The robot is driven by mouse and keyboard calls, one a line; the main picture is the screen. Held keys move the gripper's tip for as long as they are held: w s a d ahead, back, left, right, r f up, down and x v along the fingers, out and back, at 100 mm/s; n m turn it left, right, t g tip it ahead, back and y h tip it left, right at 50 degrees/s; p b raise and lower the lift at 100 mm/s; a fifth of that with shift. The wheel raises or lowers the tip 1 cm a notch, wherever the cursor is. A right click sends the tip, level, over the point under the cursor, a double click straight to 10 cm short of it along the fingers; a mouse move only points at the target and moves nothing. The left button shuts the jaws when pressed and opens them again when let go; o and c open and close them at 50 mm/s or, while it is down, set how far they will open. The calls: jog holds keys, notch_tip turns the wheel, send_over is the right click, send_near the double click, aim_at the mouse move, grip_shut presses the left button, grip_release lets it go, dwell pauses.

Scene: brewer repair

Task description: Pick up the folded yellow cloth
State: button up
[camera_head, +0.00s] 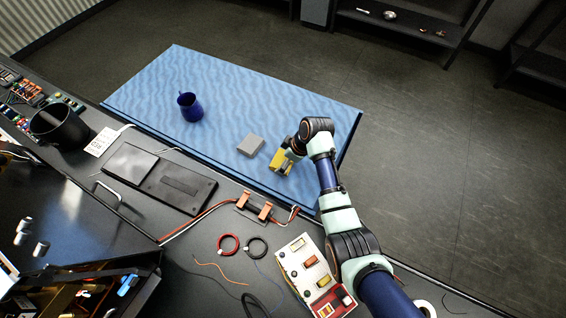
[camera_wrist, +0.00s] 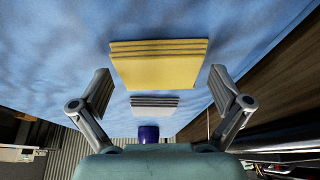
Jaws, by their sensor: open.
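The folded yellow cloth (camera_head: 281,162) lies on the blue mat, partly hidden by my arm in the head view. In the wrist view the yellow cloth (camera_wrist: 158,68) shows whole, its layered folds along the upper edge. My gripper (camera_wrist: 163,88) is open and empty, with one finger to each side of the cloth's width in the picture. A gap shows between each finger and the cloth. In the head view my gripper (camera_head: 288,158) is at the cloth; its height above the mat is hard to tell.
A folded grey cloth (camera_head: 250,145) lies just left of the yellow one. A dark blue mug (camera_head: 190,107) stands farther left on the blue mat (camera_head: 150,85).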

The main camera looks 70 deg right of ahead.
jog(key=c, duration=0.7)
notch_tip(320, 180, up, 20)
jog(key=p, duration=0.4)
jog(key=shift+p, duration=0.3)
jog(key=shift+c, duration=0.2)
